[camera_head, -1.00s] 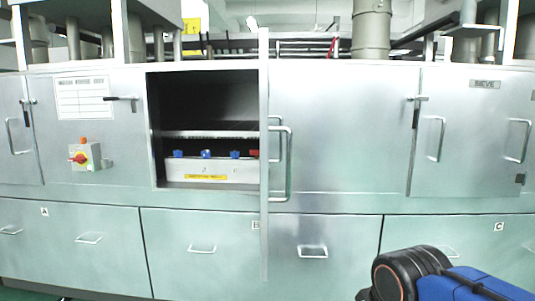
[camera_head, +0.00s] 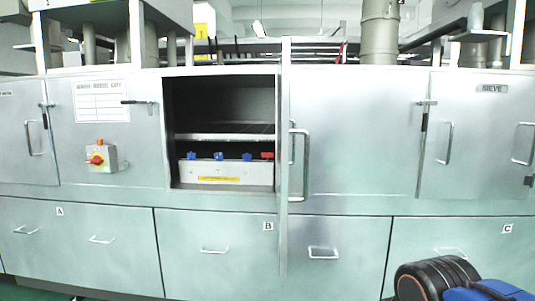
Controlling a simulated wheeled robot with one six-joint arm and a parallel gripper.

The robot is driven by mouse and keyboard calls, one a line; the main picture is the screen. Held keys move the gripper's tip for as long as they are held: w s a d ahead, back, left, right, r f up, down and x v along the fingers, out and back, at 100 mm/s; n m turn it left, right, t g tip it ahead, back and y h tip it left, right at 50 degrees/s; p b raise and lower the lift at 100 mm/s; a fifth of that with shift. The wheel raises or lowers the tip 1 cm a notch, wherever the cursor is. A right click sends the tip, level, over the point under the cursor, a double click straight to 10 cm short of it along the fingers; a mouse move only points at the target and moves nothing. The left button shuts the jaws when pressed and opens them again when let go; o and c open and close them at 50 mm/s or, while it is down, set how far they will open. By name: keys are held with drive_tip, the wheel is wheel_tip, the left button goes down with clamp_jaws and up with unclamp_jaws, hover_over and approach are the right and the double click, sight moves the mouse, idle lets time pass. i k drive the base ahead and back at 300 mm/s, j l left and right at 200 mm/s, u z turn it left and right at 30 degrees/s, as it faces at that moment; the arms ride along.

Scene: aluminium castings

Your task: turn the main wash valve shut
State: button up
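In the head view a row of small valve handles stands on a pale box with a yellow label (camera_head: 219,179), inside the open compartment of the steel cabinet. Blue handles (camera_head: 219,157) sit along the left and middle, and a red handle (camera_head: 267,155) is at the right end. I cannot read which one is the main wash valve. Part of my arm (camera_head: 440,278), black and blue, shows at the bottom right, well away from the compartment. My gripper is out of view.
The compartment's open door (camera_head: 284,170) stands edge-on at its right side, with a bar handle (camera_head: 305,165). A shelf (camera_head: 225,138) crosses above the handles. Closed drawers (camera_head: 215,240) run below.

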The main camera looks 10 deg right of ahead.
sight(264, 155)
drive_tip(key=i+j+u, duration=0.2)
drive_tip(key=u, duration=0.15)
drive_tip(key=i+j+u, duration=0.2)
drive_tip(key=u, duration=0.15)
drive_tip(key=i+j+u, duration=0.2)
drive_tip(key=u, duration=0.2)
drive_tip(key=i+j+u, duration=0.25)
drive_tip(key=i+u, duration=0.25)
drive_tip(key=i, duration=0.15)
drive_tip(key=i+z, duration=0.35)
drive_tip(key=i+j+z, duration=0.15)
drive_tip(key=i+z, duration=0.2)
drive_tip(key=i, duration=0.1)
